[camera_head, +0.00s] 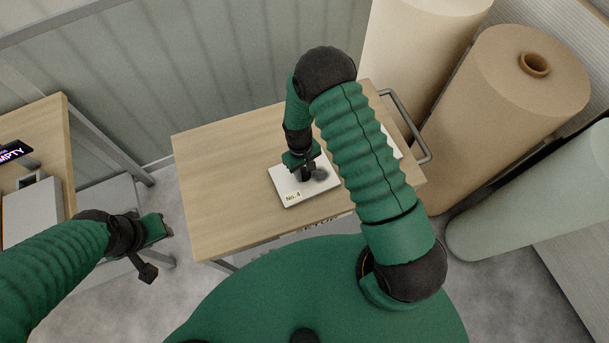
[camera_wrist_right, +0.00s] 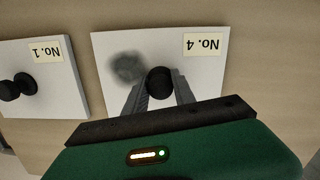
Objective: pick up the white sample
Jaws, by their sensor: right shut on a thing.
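A white square sample (camera_head: 290,195) labelled No. 4 is on the wooden cart top, under my right gripper (camera_head: 306,175). In the right wrist view the sample (camera_wrist_right: 205,75) has a black knob (camera_wrist_right: 159,80) and a blurry grey smudge beside it. My right gripper's fingers (camera_wrist_right: 159,92) are closed on either side of the knob. A second white sample (camera_wrist_right: 70,85), labelled No. 1, lies beside it with its own black knob; in the head view it is mostly hidden behind my right arm. My left gripper (camera_head: 150,250) hangs at the left, away from the samples; its jaw opening is unclear.
The cart top (camera_head: 225,150) is bare on its left side. A grey handle (camera_head: 408,125) is at its right end. Large beige and brown rolls (camera_head: 500,110) and a pale roll stand at the right. Another wooden table (camera_head: 45,130) is at the left, with a dark EMPTY display.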

